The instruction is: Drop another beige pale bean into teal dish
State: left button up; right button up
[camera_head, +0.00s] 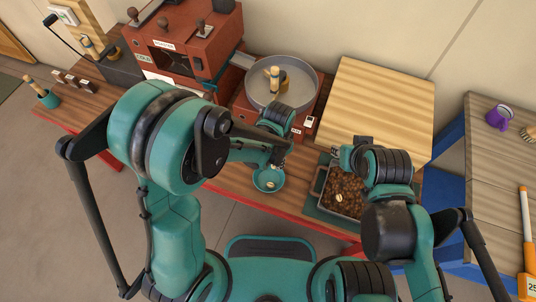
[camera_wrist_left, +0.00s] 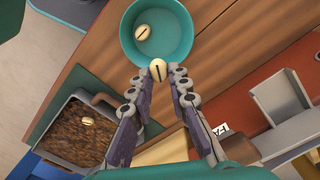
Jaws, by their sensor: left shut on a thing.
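The teal dish (camera_head: 268,186) stands on the wooden bench. The left wrist view shows the dish (camera_wrist_left: 186,45) with one pale bean (camera_wrist_left: 142,32) inside. My left gripper (camera_head: 277,162) is over the dish's far side. In the left wrist view my left gripper (camera_wrist_left: 158,78) is shut on a beige pale bean (camera_wrist_left: 158,66), which shows by the dish's rim. A tray (camera_head: 319,186) of dark beans also holds a pale bean (camera_head: 339,198); this bean shows in the left wrist view (camera_wrist_left: 88,121). My right gripper (camera_head: 343,154) is by the tray's far side, its fingers unclear.
A red roaster (camera_head: 180,62) and a round grey pan (camera_head: 312,84) stand behind the dish. A pale wooden board (camera_head: 385,95) lies behind the tray. A side table at right holds a purple cup (camera_head: 498,117). Some bare bench (camera_head: 238,187) shows left of the dish.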

dwell(0.3)
pick_arm(q)
jog(key=b, duration=0.7)
send_over(275, 175)
notch_tip(275, 175, down, 7)
jog(key=shift+s+d+r, duration=0.1)
jog(key=o, duration=0.8)
notch_tip(275, 175, up, 12)
jog(key=shift+r, duration=0.1)
dwell(0.7)
